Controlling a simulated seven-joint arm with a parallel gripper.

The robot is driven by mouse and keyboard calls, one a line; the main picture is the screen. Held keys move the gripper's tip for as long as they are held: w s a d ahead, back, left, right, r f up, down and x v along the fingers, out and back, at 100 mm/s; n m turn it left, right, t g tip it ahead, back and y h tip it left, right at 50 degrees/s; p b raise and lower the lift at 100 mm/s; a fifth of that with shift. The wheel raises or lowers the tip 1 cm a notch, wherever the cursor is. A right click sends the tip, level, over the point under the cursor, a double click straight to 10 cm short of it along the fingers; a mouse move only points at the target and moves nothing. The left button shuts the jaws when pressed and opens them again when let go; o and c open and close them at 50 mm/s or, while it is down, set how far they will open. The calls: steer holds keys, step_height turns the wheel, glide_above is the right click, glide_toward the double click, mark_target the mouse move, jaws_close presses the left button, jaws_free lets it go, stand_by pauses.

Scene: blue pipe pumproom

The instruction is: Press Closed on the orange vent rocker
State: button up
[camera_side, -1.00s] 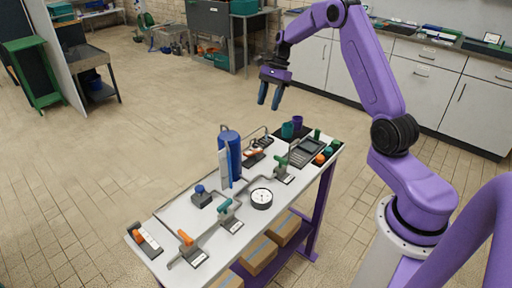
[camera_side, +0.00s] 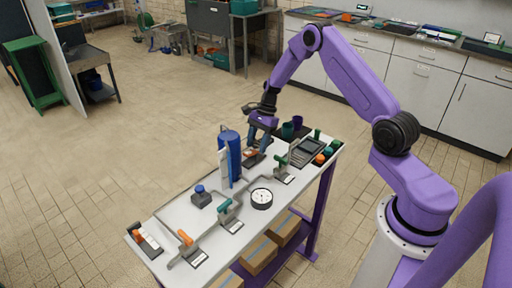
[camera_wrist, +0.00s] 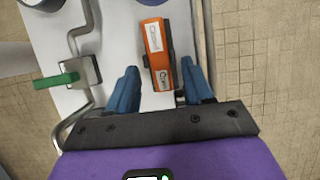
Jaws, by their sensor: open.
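The orange rocker (camera_wrist: 158,52) lies near the middle of the wrist view, with two white labels. The far label looks like "Closed" and the near one like "Open", but the print is small. In the side view the rocker (camera_side: 250,153) is a small orange patch by the blue cylinder, partly hidden by my gripper. My gripper (camera_wrist: 159,68) is open, with one blue finger on each side of the rocker's near half in the wrist view. In the side view my gripper (camera_side: 258,148) points down over the rocker. I cannot tell whether the fingers touch anything.
A blue cylinder (camera_side: 230,157) stands close to the rocker. A green-handled valve (camera_wrist: 56,80) on a grey pipe is left of my fingers in the wrist view. A round gauge (camera_side: 261,198), a grey panel (camera_side: 306,151) and cups (camera_side: 288,131) share the white bench.

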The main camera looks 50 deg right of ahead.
steer(key=shift+x, duration=0.9)
jaws_close()
steer(key=shift+a, duration=0.1)
steer(key=shift+a+r+h, duration=0.15)
steer(key=shift+h, duration=1.35)
